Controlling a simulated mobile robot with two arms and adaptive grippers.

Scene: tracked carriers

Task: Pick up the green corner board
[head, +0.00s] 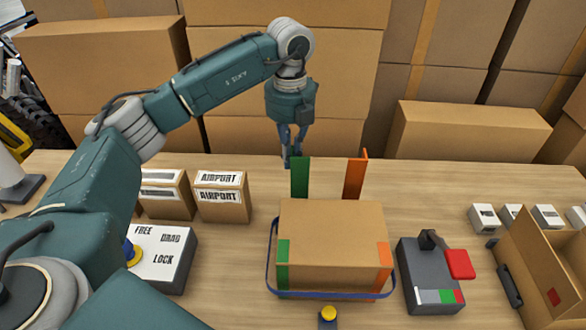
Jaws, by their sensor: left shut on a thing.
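The green corner board (300,180) stands upright behind the cardboard carton in the middle of the table. My left gripper (292,160) points down and is shut on the upper left edge of the green corner board. The foot of the board meets the carton's back edge in the picture, so I cannot tell whether it touches the table. An orange corner board (355,178) stands upright to its right, apart from it. My right gripper is not in view.
The carton (332,230) has green and orange front corners and a blue strap (271,262) around it. A grey box with a red-tipped lever (430,275) is to its right. A "FREE DRAG LOCK" box (165,255) and "AIRPORT" boxes (222,205) are left. An open carton (545,265) is far right.

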